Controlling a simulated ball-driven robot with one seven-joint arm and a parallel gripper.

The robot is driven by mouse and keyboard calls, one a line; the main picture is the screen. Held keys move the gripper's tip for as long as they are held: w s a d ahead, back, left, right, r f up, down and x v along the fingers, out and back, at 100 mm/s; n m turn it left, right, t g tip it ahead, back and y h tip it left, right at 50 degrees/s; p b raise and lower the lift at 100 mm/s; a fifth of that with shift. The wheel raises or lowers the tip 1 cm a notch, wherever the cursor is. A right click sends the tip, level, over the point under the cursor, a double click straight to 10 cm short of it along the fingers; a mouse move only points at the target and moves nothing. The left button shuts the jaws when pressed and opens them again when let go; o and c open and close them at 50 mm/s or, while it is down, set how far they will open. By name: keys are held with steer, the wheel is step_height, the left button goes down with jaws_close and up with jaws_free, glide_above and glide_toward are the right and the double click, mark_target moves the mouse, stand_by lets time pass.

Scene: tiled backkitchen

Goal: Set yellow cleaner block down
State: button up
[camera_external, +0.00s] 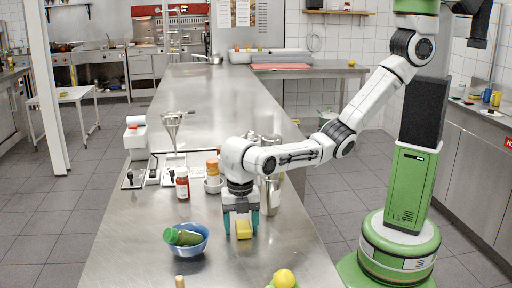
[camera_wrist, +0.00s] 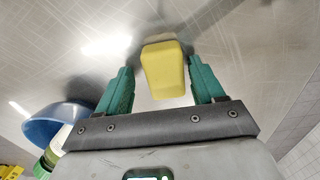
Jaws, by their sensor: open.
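The yellow cleaner block (camera_external: 243,229) is on the steel table, at the fingertips of my gripper (camera_external: 241,218). In the wrist view the yellow block (camera_wrist: 164,70) sits between and slightly beyond the two green fingers of my gripper (camera_wrist: 161,82). A gap shows on each side of the block, so the fingers are open and appear apart from it. In the external view the fingers partly cover the block's upper part.
A blue bowl (camera_external: 188,248) with a green item (camera_external: 184,237) in it stands left of the gripper. A lemon (camera_external: 284,278) is at the near edge. A spice jar (camera_external: 182,184) and metal canisters stand behind. The steel tabletop (camera_external: 140,232) is clear farther left.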

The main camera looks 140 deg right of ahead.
mark_target(241, 225)
step_height(241, 225, up, 12)
steer(key=p, duration=0.3)
steer(key=shift+r, duration=0.2)
stand_by(0.7)
steer(key=s+a+f+m+t, duration=0.1)
steer(key=s+a+f, duration=0.1)
steer(key=a, duration=0.4)
steer(key=s+a+f+m+t+y, duration=0.1)
steer(key=s+a+f, duration=0.1)
steer(key=a, duration=0.4)
steer(key=s+a+f+m+t, duration=0.1)
steer(key=a+f, duration=0.3)
steer(key=a, duration=0.3)
steer(key=shift+s+a+f+m+y, duration=0.1)
steer(key=shift+s+f+m+y, duration=0.05)
steer(key=shift+s+m+y, duration=0.2)
steer(key=s+a+m+t+h, duration=0.15)
steer(key=s+m, duration=0.35)
steer(key=s, duration=1.1)
steer(key=s+d+f+g+b, duration=0.1)
steer(key=s+f+g+b, duration=0.2)
steer(key=s+f, duration=0.6)
steer(key=shift+d+f+m+b, duration=0.35)
steer(key=shift+f+m+b, duration=0.15)
steer(key=shift+b, duration=0.65)
